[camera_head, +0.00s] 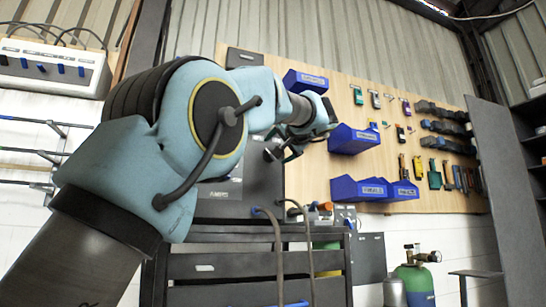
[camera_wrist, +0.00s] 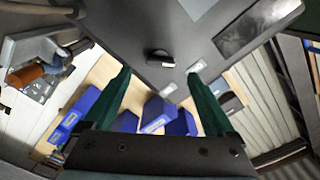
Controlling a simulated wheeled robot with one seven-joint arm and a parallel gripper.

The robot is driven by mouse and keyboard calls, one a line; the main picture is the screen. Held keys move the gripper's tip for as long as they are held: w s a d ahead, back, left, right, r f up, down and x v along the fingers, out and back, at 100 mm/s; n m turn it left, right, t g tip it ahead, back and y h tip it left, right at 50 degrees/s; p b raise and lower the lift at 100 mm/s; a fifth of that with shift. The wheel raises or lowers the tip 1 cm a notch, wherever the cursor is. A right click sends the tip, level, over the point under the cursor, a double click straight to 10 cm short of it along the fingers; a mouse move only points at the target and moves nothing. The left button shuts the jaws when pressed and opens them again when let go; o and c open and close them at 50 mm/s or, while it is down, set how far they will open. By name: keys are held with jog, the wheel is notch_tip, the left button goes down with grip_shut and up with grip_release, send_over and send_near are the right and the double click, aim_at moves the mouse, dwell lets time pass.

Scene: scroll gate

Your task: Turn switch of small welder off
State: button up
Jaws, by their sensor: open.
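The welder shows in the wrist view as a dark grey panel (camera_wrist: 130,22), tilted in the picture. A small black switch (camera_wrist: 160,56) sits on it near two small white labels. In the head view a dark box (camera_head: 240,200), likely the same welder, stands behind my arm and is partly hidden by it. My gripper (camera_wrist: 159,73) is open, with its two dark green fingers on either side of the switch in the picture and nothing between them. Whether the fingers touch the panel cannot be told. The switch cannot be made out in the head view.
A pegboard (camera_head: 345,100) with blue bins (camera_head: 355,139) and hanging tools is behind. A dark slatted cart (camera_head: 205,266) stands below the box, with hoses hanging in front. A green gas cylinder (camera_head: 415,283) is at lower right. A grey power box (camera_head: 50,68) is at upper left.

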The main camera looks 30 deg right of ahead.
jog(key=s, duration=0.4)
jog(key=shift+s+a, duration=0.3)
jog(key=shift+s, duration=0.1)
